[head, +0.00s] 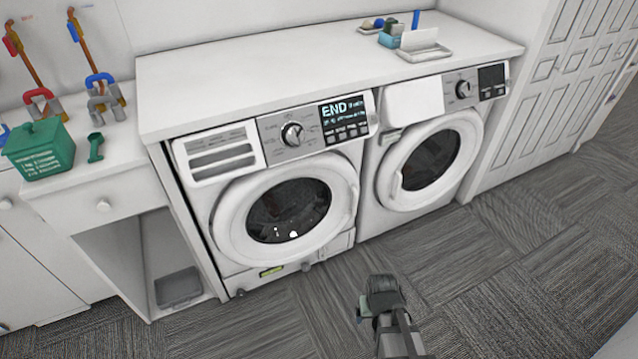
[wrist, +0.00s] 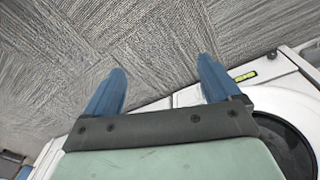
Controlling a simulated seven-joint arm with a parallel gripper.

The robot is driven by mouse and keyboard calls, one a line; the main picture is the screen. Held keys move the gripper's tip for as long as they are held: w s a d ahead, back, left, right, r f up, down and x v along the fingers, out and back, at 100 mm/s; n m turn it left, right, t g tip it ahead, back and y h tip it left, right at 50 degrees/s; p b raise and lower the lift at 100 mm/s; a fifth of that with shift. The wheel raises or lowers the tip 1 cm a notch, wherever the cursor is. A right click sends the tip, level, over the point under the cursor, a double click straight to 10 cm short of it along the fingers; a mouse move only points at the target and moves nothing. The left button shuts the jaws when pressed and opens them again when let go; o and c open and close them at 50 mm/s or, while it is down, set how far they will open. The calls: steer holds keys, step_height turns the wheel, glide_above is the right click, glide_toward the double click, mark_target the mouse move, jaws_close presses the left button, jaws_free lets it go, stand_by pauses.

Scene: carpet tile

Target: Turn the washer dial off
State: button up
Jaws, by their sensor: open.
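Two white front-loading machines stand side by side under a counter in the head view. The left machine (head: 283,210) has a round silver dial (head: 292,133) beside a lit display (head: 342,110) reading END. The right machine (head: 430,160) has a smaller dial (head: 463,89) beside a dark display. I cannot tell for certain which is the washer. My gripper (wrist: 160,68) is open and empty, its two blue fingers spread over carpet in the wrist view. In the head view my arm's end is low in front of the machines, well apart from both dials; its fingertips are unclear there.
The white countertop (head: 300,60) overhangs the machines and carries a tray (head: 425,52) with small items. A green box (head: 40,148) stands on the lower left counter. A grey bin (head: 178,288) sits beneath it. The carpet (head: 500,260) in front is clear.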

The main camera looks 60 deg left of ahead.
steer(key=s+a+r+n+t+y, duration=0.1)
steer(key=s+a+r+y, duration=0.1)
steer(key=a+r, duration=0.35)
steer(key=s+a+r+t+y, duration=0.1)
steer(key=s+a+r, duration=0.1)
steer(key=a, duration=0.6)
steer(key=m+y, duration=0.1)
steer(key=y, duration=1.3)
glide_toward(296, 138)
steer(key=a, duration=0.3)
steer(key=w+a, duration=0.1)
steer(key=a, duration=0.5)
steer(key=shift+w+a+f, duration=0.1)
steer(key=shift+w+a, duration=0.1)
steer(key=shift+w, duration=0.15)
steer(key=c, duration=1.1)
